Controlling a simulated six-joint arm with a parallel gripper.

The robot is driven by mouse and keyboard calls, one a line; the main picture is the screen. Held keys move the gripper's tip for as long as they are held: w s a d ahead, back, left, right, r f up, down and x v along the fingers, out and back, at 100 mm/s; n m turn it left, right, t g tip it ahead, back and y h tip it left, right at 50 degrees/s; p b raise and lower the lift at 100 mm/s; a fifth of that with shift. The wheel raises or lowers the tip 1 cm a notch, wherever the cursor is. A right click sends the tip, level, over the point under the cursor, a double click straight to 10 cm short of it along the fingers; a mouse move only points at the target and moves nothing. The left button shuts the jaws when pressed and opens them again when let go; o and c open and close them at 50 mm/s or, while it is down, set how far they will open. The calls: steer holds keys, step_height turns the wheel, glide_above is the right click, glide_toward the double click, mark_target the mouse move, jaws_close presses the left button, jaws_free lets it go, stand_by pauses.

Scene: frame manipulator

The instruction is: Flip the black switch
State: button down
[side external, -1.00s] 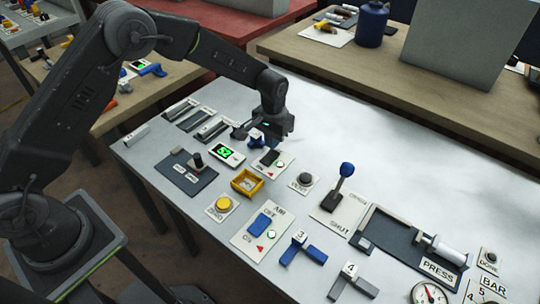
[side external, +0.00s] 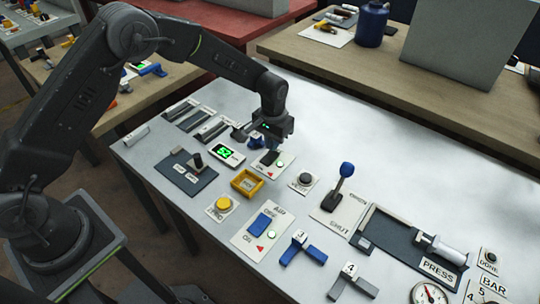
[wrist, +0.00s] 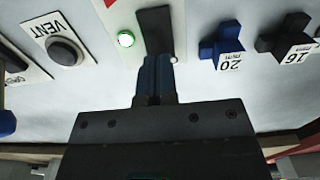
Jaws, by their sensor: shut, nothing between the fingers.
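The black switch (side external: 269,158) is a dark rocker on a small white plate, and it also shows in the wrist view (wrist: 155,30). A round green light (wrist: 126,39) beside it is lit. My gripper (side external: 271,146) is over the far end of the switch plate. In the wrist view my gripper's two fingers (wrist: 157,62) are together and empty, with their tips at the near end of the black switch. I cannot tell whether the tips touch it.
A blue piece marked 20 (wrist: 221,46) stands close beside the switch, with a dark piece marked 16 (wrist: 287,43) beyond it. The VENT button (wrist: 64,52) is on the other side. A yellow tray (side external: 247,183) and a green-lit display (side external: 226,154) are nearby.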

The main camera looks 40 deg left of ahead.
steer(key=shift+f, duration=1.3)
stand_by(0.5)
steer(key=shift+r, duration=3.55)
steer(key=shift+r, duration=0.35)
step_height(320, 180, up, 11)
steer(key=t, duration=0.1)
glide_above(273, 153)
steer(key=s+a, duration=0.3)
steer(key=s, duration=0.2)
steer(key=s+a+r+t, duration=0.2)
steer(key=s+r, duration=0.5)
steer(key=s+a+r+t, duration=0.1)
steer(key=s, duration=0.8)
steer(key=s+a+r+t, duration=0.1)
steer(key=s+a+r, duration=0.1)
steer(key=s, duration=0.7)
steer(key=shift+s+t, duration=0.3)
